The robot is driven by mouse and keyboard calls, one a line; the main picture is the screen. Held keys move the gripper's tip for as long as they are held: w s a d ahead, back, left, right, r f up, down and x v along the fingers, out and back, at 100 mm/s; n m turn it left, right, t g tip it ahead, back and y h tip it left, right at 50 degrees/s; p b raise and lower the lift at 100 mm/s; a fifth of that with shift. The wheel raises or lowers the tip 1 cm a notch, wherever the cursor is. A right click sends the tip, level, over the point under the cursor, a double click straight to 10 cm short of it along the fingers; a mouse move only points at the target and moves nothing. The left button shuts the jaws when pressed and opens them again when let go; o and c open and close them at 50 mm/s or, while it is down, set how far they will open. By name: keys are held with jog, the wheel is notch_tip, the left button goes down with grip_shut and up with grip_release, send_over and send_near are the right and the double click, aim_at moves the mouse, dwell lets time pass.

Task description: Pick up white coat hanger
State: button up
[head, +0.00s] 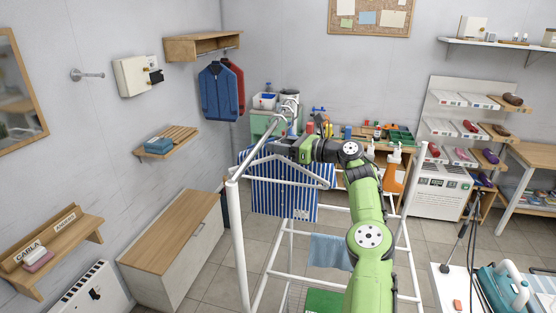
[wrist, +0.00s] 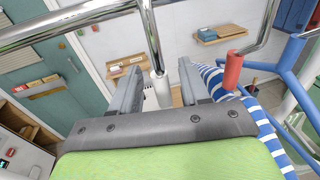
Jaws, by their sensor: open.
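The white coat hanger (head: 260,164) is a triangular frame in the head view, in front of a blue-and-white striped cloth (head: 270,200) on the white drying rack (head: 238,245). My gripper (head: 284,149) is at the top of the hanger, where the fingers and the hanger's neck overlap in the picture. In the wrist view my gripper (wrist: 160,68) is open, with a finger on each side of a white upright piece below a chrome stem. That piece appears to be the hanger's neck. I cannot tell whether either finger touches it.
Chrome rails (wrist: 70,22) cross close above the fingers in the wrist view. A red-capped end (wrist: 232,70) and blue tubes (wrist: 284,62) lie close on the right. A wooden bench (head: 170,230) stands left of the rack. Bare floor (head: 212,275) lies between them.

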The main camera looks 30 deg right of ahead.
jog(key=shift+w+a, duration=0.3)
jog(key=shift+w, duration=0.2)
jog(key=shift+s+d, duration=0.1)
jog(key=shift+s, duration=0.15)
jog(key=shift+c, duration=0.9)
jog(key=shift+w, duration=0.1)
grip_shut()
